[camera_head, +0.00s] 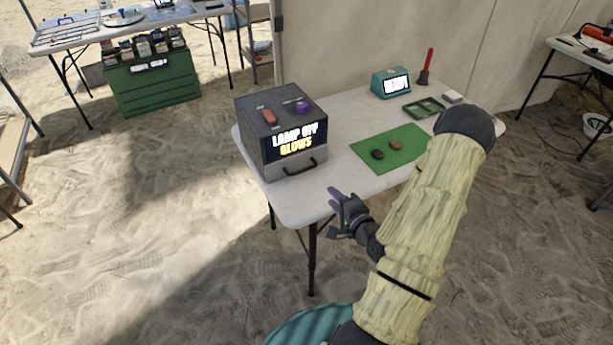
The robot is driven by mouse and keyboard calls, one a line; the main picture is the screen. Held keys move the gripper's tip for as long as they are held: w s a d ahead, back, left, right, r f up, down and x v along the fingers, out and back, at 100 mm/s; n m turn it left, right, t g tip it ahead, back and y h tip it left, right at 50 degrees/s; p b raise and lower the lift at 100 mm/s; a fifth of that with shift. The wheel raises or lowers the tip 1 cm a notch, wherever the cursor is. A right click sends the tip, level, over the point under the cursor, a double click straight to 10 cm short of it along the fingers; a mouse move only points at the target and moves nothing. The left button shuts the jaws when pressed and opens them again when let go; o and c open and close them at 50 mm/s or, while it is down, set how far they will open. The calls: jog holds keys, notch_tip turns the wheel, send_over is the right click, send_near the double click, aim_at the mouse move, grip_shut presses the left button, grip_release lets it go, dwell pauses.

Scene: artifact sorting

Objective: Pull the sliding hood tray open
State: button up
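The hood (268,118) is a dark grey box at the left end of the white table (343,178), with a red switch (269,116), a purple knob (302,106) and a lit panel (297,143) reading "LAMP OFF GLOWS". Its sliding tray (283,173) is a lighter grey strip along the bottom front, flush with the box, with a dark bar handle (300,169). My gripper (336,199) is in front of and below the handle, near the table's front edge, apart from the tray.
A green mat (371,162) with two dark stones lies right of the hood. Behind it are a teal display (391,83), a small green tray (424,108) and a red-handled tool (427,66). My arm covers the table's right front.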

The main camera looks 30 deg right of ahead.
jog(key=shift+w+f+b, duration=0.35)
jog(key=shift+w+b, duration=0.3)
jog(key=shift+b, duration=1.8)
jog(key=b, duration=0.4)
jog(key=shift+w+a+f+b, duration=0.15)
jog(key=shift+w+a+b, duration=0.05)
jog(key=shift+w+b, duration=0.2)
jog(key=b+x, duration=0.3)
jog(key=x, duration=1.1)
jog(key=shift+w, duration=0.25)
grip_shut()
